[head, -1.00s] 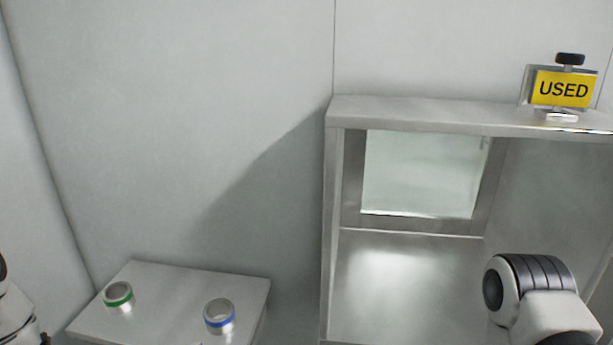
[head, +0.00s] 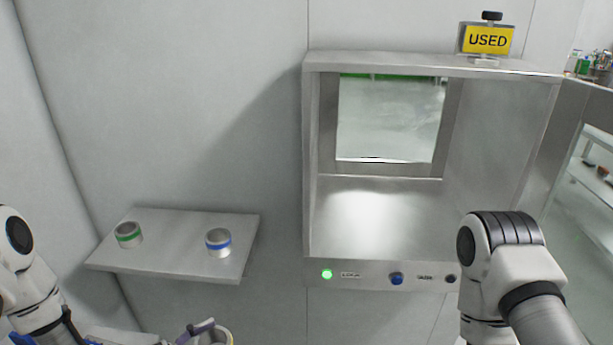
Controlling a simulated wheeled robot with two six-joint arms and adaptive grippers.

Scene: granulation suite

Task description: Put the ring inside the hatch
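A ring with a yellow band (head: 226,338) shows in part at the bottom edge of the head view, cut off by the frame. My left gripper (head: 200,329) is at this ring, with a finger over its rim, and appears shut on it, clear of the shelf. The hatch (head: 312,160) is an open steel box on the wall, right of centre; its visible floor is empty. My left gripper is below and left of it. My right arm stands in front of its lower right corner; the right gripper is out of view.
A steel shelf (head: 180,257) on the left holds a green-banded ring (head: 128,236) and a blue-banded ring (head: 218,243). A yellow USED sign (head: 488,40) stands on the hatch top. The hatch door (head: 570,150) is swung open at right. A green light (head: 327,274) glows on the front panel.

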